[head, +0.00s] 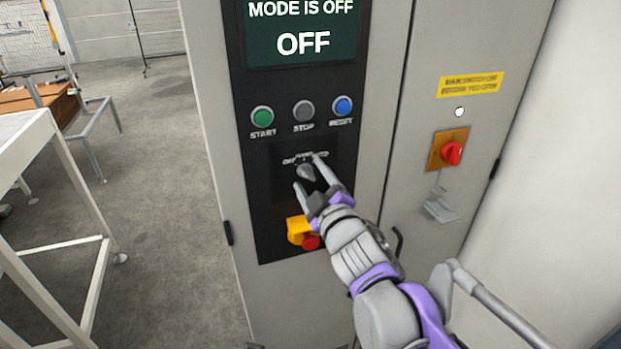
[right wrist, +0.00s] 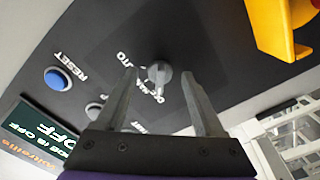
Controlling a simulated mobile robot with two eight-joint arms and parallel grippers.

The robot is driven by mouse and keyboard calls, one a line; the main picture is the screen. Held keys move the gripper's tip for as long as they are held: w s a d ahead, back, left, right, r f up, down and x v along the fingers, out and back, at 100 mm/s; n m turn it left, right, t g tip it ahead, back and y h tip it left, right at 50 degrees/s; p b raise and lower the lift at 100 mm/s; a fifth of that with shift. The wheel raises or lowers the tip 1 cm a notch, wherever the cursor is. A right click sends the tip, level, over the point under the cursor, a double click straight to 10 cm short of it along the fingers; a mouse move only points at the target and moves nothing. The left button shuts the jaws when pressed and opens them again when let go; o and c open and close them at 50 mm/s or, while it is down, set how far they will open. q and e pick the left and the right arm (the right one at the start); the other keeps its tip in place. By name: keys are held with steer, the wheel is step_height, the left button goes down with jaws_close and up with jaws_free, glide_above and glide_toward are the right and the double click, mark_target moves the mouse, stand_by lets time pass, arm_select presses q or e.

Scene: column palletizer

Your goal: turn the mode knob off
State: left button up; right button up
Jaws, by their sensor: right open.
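The mode knob (head: 306,172) is a small grey knob on the black control panel, below the row of push buttons. In the right wrist view the knob (right wrist: 159,73) sits between and just beyond my fingertips, with white lettering beside it. My right gripper (head: 308,171) is open, its two fingers on either side of the knob. In the right wrist view the gripper (right wrist: 158,74) shows a gap between each finger and the knob. The screen (head: 302,32) above reads "MODE IS OFF" and "OFF". My left gripper is not in view.
Green start (head: 262,117), grey stop (head: 303,111) and blue reset (head: 343,106) buttons sit above the knob. A red emergency button on a yellow housing (head: 298,229) is close below. A red main switch (head: 451,153) is on the right cabinet door.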

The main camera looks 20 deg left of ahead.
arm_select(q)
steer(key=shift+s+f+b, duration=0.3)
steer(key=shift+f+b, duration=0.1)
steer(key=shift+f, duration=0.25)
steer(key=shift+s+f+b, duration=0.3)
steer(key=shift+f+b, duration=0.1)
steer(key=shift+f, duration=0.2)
arm_select(e)
steer(key=v, duration=1)
steer(key=shift+s, duration=0.2)
steer(key=shift+d, duration=0.15)
steer(key=s+d+f+m+g+h, duration=0.25)
steer(key=d+f+m+h, duration=0.7)
steer(key=d+f, duration=0.75)
steer(key=s+d+f+m+g, duration=0.3)
steer(key=s+d+f, duration=0.1)
steer(key=s+f, duration=0.3)
steer(key=s+d+f+m+g, duration=0.4)
steer(key=s+d+f, duration=0.1)
steer(key=s+f, duration=0.2)
steer(key=shift+s, duration=0.35)
steer(key=shift+h, duration=0.25)
